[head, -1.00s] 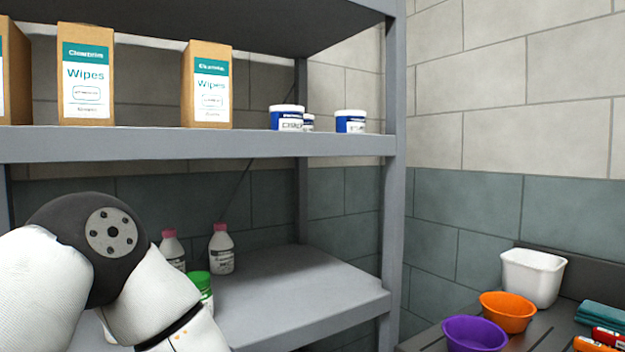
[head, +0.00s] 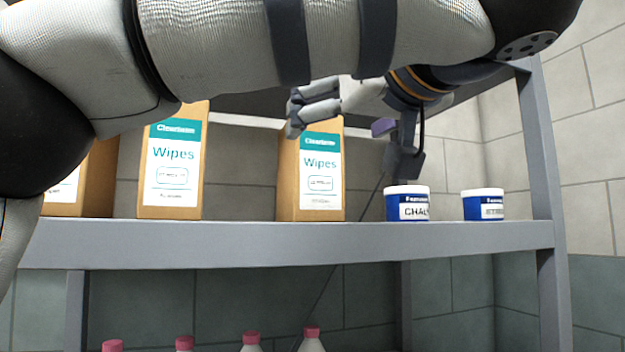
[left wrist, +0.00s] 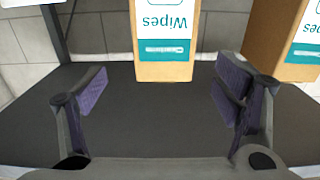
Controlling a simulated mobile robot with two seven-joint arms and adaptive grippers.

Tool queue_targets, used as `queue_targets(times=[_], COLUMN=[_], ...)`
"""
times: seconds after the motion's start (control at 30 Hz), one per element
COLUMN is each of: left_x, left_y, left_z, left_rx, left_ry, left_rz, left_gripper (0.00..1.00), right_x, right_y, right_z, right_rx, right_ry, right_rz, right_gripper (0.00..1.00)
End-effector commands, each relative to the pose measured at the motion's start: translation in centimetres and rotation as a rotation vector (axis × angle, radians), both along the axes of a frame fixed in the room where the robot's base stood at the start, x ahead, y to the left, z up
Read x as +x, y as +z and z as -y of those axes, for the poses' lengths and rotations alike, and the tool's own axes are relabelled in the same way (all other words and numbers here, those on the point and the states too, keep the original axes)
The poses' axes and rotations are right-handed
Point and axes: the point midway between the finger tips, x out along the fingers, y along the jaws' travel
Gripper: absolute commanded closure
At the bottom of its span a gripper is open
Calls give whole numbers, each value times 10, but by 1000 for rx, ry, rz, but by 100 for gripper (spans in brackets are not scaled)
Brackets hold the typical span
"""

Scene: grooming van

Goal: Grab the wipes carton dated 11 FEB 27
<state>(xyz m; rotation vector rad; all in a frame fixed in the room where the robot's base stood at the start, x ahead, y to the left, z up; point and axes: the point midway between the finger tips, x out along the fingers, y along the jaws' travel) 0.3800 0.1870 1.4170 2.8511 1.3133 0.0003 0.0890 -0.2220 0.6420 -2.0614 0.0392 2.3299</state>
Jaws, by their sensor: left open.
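Three tan wipes cartons with teal and white labels stand on the upper shelf: a right one (head: 322,185), a middle one (head: 172,170) and a left one (head: 97,180), partly hidden by my arm. The date print on each label is too small to read. My left gripper (head: 338,108) is open at the top of the right carton. In the left wrist view, which is upside down, a carton (left wrist: 163,45) lies between the spread fingers (left wrist: 165,85), seemingly beyond them. I cannot see contact. Another carton (left wrist: 290,40) is to the right there. My right gripper is not in view.
Two blue-and-white tubs, one marked CHAL (head: 408,205) and another (head: 483,206), stand right of the cartons on the shelf (head: 300,243). A shelf post (head: 545,170) rises at the right. Pink-capped bottles (head: 311,340) stand below. My left arm spans the top.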

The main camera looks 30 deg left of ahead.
Motion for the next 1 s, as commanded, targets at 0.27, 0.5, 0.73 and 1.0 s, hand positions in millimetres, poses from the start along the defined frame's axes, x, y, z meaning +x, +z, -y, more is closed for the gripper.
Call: queue_targets(times=[0.27,0.5,0.73,1.0], left_x=[37,53,74,72], left_y=[-2,-6,-7,-5], left_z=[-44,-67,-95,-94], left_rx=[-1,-3,0,1], left_ry=[3,2,1,1], left_rz=[-3,-6,-6,-2], left_gripper=[17,17,17,44], right_x=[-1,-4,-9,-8], right_y=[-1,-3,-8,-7], right_z=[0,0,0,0], right_rx=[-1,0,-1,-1], right_ry=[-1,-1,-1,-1], right_rz=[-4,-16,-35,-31], right_gripper=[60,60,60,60])
